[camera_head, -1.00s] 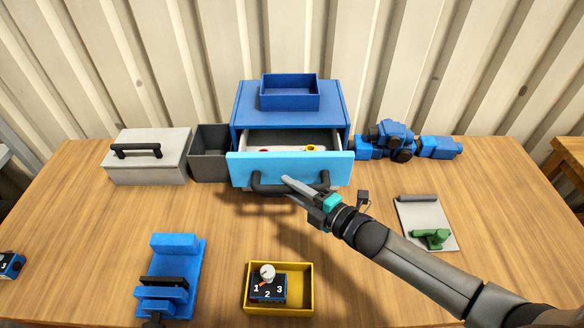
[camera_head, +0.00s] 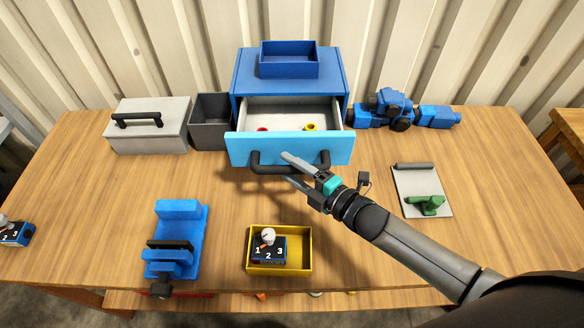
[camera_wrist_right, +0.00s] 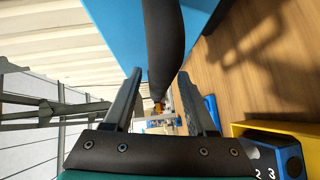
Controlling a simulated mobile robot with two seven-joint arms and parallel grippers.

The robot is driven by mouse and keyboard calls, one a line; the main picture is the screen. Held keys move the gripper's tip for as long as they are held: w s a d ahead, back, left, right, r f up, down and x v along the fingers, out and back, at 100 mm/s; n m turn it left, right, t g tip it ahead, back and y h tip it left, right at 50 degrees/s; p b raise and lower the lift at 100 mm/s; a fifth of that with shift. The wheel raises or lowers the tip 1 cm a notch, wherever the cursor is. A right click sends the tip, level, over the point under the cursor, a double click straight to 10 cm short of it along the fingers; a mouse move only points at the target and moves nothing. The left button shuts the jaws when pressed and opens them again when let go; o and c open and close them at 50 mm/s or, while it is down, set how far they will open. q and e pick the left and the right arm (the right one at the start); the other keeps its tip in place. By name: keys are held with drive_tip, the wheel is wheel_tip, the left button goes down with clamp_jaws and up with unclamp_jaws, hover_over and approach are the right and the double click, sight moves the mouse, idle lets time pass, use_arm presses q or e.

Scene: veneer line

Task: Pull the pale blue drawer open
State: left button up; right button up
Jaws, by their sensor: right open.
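The pale blue drawer (camera_head: 290,148) stands pulled out of the blue cabinet (camera_head: 290,82). Its grey inside is in view, with a small red thing (camera_head: 262,129) and a yellow one (camera_head: 310,127) in it. Its dark bar handle (camera_head: 268,169) sticks out in front. My right gripper (camera_head: 289,168) is open at the handle, one finger above the bar and one below. In the right wrist view the dark handle (camera_wrist_right: 163,40) passes between the spread fingers (camera_wrist_right: 160,102); I cannot tell whether either finger touches it. My left gripper is not in view.
A grey lidded box (camera_head: 150,135) and an open dark bin (camera_head: 210,130) stand left of the cabinet. A blue vise (camera_head: 178,235) and a yellow tray (camera_head: 307,250) lie nearer the front edge. A grey pad (camera_head: 415,180) lies right. The wood before the drawer is mostly clear.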

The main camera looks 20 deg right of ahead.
drive_tip(key=v, duration=1.5)
drive_tip(key=shift+s, duration=0.15)
idle(0.5)
